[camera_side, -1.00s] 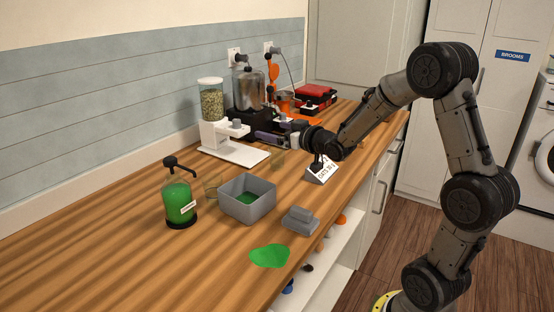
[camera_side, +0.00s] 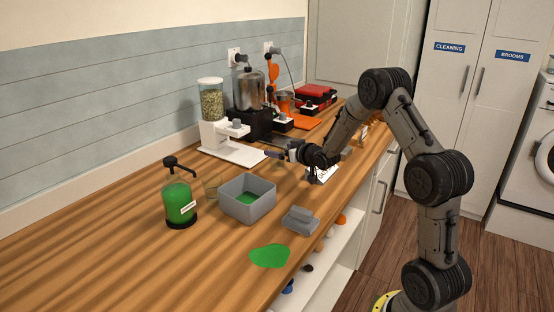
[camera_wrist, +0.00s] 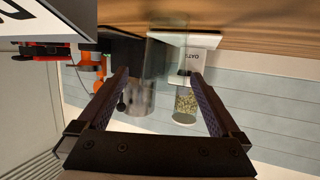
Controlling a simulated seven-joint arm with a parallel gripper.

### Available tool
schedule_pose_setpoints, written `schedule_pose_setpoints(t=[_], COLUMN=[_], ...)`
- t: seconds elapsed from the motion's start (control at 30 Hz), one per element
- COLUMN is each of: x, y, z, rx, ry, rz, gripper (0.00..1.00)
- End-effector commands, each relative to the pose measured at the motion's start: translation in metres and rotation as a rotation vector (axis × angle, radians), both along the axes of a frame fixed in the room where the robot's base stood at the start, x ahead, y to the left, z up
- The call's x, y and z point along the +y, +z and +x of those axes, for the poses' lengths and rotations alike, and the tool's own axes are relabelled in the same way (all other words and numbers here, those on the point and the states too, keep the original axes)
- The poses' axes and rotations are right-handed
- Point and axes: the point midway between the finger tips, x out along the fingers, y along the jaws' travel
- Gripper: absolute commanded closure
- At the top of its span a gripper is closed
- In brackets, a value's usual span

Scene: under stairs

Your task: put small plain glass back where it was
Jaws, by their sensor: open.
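One small clear glass (camera_side: 210,188) stands on the wooden counter between the green soap dispenser and the grey bin. A second clear glass shows faintly in the wrist view (camera_wrist: 168,62), in front of the dark machine and between my open fingers. In the side view it is hidden or too faint to make out at my gripper. My gripper (camera_side: 274,154) is open, low over the counter and level, pointing left towards the oats dispenser (camera_side: 211,105). In the wrist view my gripper (camera_wrist: 160,75) has its fingers apart on either side; contact with the glass cannot be told.
The grey bin (camera_side: 262,206), green soap dispenser (camera_side: 178,203), grey block (camera_side: 300,220) and green patch (camera_side: 269,256) are nearer the camera. A small sign (camera_side: 322,175) stands under my wrist. Dark and orange machines line the wall. The left front counter is clear.

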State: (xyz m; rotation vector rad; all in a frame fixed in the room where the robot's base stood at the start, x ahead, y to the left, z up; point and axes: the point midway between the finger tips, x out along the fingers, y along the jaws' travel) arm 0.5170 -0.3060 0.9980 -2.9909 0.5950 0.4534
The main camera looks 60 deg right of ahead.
Motion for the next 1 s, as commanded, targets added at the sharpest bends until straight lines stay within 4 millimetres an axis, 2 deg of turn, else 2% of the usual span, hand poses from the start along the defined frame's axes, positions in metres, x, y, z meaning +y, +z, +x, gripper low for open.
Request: schedule_pose_setpoints(t=[0.23,0.4,0.7,1.0], x=[-0.007,-0.014,-0.015,-0.015], y=[-0.002,-0.007,-0.008,-0.008], z=[0.031,0.046,0.049,0.049], rx=[-0.002,-0.002,-0.001,-0.001], ry=[0.002,0.000,0.000,0.000], rz=[0.000,-0.001,0.000,0.000], gripper=[0.00,0.00,0.00,0.54])
